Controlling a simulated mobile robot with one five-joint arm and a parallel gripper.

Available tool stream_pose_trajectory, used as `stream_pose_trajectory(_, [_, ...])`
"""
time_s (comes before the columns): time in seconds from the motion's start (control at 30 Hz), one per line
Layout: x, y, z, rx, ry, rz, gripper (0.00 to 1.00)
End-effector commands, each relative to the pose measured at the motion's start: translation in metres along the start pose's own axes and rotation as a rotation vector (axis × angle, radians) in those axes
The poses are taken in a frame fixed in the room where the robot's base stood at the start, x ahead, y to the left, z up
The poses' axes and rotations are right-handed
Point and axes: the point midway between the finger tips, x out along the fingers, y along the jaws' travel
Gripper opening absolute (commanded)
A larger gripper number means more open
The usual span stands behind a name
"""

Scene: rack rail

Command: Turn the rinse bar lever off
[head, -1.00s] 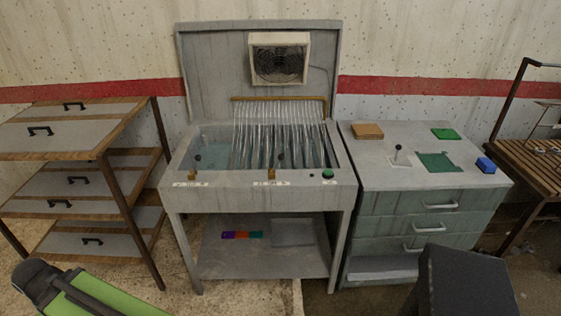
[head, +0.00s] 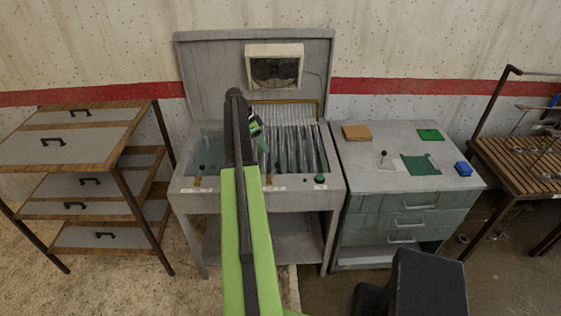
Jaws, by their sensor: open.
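The grey wash basin (head: 185,205) has a brass rinse bar (head: 305,101) across its back, with many thin water streams (head: 305,145) falling from it. Two levers with dark knobs and brass bases stand on the front rim: a left one (head: 197,181) and a middle one (head: 268,180). Their labels are too small to read, so I cannot tell which serves the bar. My gripper (head: 260,138) is open and empty, over the basin beside the left side of the streams, above and behind the middle lever. My raised arm hides part of the basin.
A green button (head: 320,180) sits right on the front rim. A fan box (head: 274,70) hangs on the backboard. The right-hand cabinet (head: 350,180) holds another small lever (head: 383,160), a green sheet (head: 421,165) and a blue block (head: 463,169). A drawer rack (head: 50,145) stands left.

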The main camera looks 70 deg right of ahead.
Motion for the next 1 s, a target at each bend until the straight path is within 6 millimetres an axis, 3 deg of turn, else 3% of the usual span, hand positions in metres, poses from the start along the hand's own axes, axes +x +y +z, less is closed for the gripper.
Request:
stream_pose_trajectory(0.07, [0.002,0.000,-0.009,0.022,0.003,0.005,0.48])
stream_pose_trajectory(0.37, [0.020,0.000,-0.006,0.022,0.002,0.004,0.48])
stream_pose_trajectory(1.0, [0.156,0.000,-0.004,0.021,0.002,0.005,0.48])
